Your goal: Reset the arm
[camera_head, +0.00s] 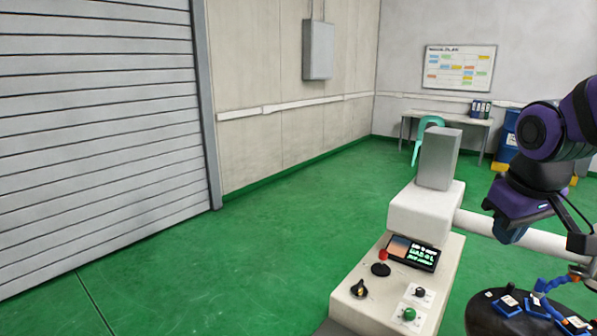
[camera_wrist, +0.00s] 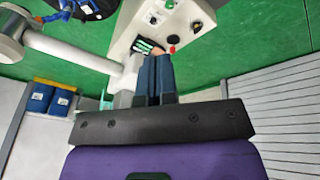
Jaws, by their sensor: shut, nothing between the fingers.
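My gripper (camera_wrist: 154,62) shows in the wrist view with its two dark blue fingers together and nothing between them. The fingers point over the cream machine console, and they overlap its edge in that picture; I cannot tell the gap. In the head view my purple and black arm (camera_head: 540,135) is bent at the right edge, beside and above the machine.
The console (camera_head: 355,312) carries a screen (camera_head: 413,252), a red-topped lever (camera_head: 381,264), a black knob (camera_head: 358,288) and a green button (camera_head: 409,314). Green floor (camera_head: 250,255) is clear left.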

